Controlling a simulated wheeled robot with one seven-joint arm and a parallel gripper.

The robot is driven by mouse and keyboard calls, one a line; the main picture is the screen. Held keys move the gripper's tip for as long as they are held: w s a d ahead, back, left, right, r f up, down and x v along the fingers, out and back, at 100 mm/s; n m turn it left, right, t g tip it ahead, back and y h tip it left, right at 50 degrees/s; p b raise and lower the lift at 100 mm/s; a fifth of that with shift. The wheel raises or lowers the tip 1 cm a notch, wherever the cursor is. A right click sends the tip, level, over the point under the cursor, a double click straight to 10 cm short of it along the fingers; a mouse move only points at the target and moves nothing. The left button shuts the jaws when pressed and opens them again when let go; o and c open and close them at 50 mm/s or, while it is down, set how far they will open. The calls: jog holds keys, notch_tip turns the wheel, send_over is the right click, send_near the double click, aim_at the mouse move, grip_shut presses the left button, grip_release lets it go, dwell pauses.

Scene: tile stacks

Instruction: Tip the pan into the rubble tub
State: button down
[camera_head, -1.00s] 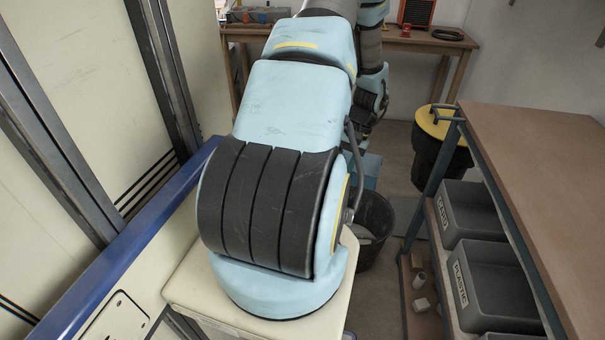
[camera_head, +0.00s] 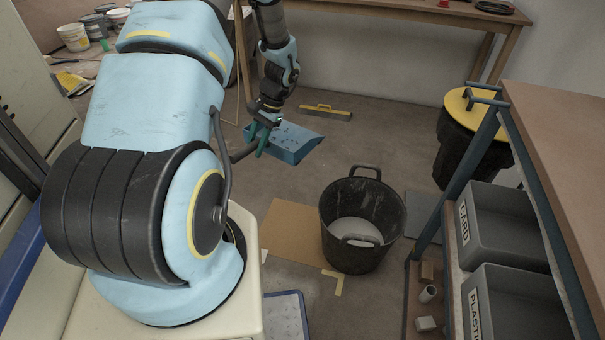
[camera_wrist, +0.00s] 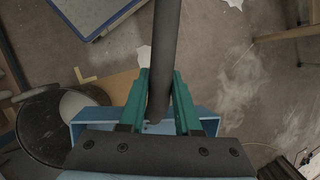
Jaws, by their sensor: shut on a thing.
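My gripper (camera_head: 264,134) is shut on the handle of a blue pan (camera_head: 294,144). In the wrist view, the green fingers of my gripper (camera_wrist: 160,95) close on the dark handle (camera_wrist: 168,35), and blue edges of the pan (camera_wrist: 208,118) show on both sides. The pan is in the air, left of and beyond the black rubble tub (camera_head: 334,228), not over its opening. A few dark specks show on the pan; I cannot tell what they are. The tub stands upright on the floor with pale stuff inside. Its rim also shows at the left of the wrist view (camera_wrist: 100,95).
A cardboard sheet (camera_head: 290,228) lies beside the tub. A shelf unit with grey bins (camera_head: 500,222) and a yellow-lidded black bin (camera_head: 462,135) stand at right. A brush (camera_head: 326,112) lies on the floor behind. A blue-edged mat (camera_head: 286,318) lies in front.

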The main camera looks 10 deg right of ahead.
aim_at(281, 156)
jog(key=w+d+f+m+t+b, duration=0.1)
jog(key=d+f+m+b, duration=0.1)
jog(key=w+d+f+m+t+b, duration=0.1)
jog(key=d+f+m+b, duration=0.1)
jog(key=f, duration=0.1)
jog(key=w+d+f+m+b, duration=0.1)
jog(key=d+f+m+b, duration=0.1)
jog(key=d+f, duration=0.1)
jog(key=shift+w+t+b, duration=0.15)
jog(key=shift+t+b, duration=0.25)
jog(key=w+d+f+m+t+b, duration=0.2)
jog(key=d+f+m+b, duration=0.5)
jog(key=d+f+b, duration=0.25)
jog(key=s+d+r+t+y, duration=0.3)
jog(key=s+d+r+y, duration=0.1)
jog(key=d+r+y, duration=0.4)
jog(key=shift+d+r+m+t+b, duration=0.3)
jog(key=shift+d+r+m+b, duration=0.15)
jog(key=shift+d+r, duration=1.05)
jog(key=shift+d+f, duration=0.25)
jog(key=shift+f, duration=0.05)
jog(key=shift+a, duration=0.1)
